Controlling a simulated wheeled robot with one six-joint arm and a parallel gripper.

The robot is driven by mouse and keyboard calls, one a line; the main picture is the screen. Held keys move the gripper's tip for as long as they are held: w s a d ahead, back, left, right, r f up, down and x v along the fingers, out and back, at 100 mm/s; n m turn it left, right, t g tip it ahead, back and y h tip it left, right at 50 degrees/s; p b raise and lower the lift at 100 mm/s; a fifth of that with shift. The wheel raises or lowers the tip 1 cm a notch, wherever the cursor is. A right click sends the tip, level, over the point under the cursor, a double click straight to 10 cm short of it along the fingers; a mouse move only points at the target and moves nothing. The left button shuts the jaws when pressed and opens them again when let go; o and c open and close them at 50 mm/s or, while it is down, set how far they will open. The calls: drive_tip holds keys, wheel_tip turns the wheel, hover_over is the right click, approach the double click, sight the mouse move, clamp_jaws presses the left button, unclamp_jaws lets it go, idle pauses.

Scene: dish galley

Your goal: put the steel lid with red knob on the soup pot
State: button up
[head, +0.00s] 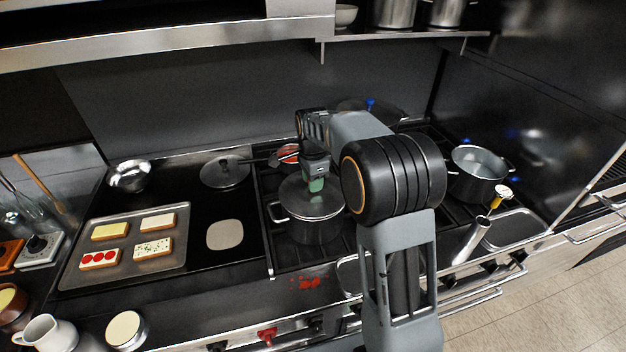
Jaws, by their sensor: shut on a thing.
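A round grey metal lid (318,206) is over a steel pot (312,232) on the stove, just left of my arm. My gripper (316,186) points down at the middle of the lid and is shut on its knob. The fingers hide the knob, so its colour does not show. The lid looks level and covers the pot's mouth; I cannot tell whether it rests on the rim or is slightly above it. The pot's contents are hidden. Which pot holds soup is not clear from this view.
An open pot (480,172) stands at the right. A pan with red contents (288,154) is behind the covered pot. A blue-knobbed lid (371,104) is partly behind my arm.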

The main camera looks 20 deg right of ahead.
drive_tip(key=shift+f, duration=0.45)
idle(1.0)
drive_tip(key=o, duration=1.6)
drive_tip(key=shift+r, duration=0.2)
drive_tip(key=shift+r+p, duration=2.55)
drive_tip(key=shift+r, duration=0.8)
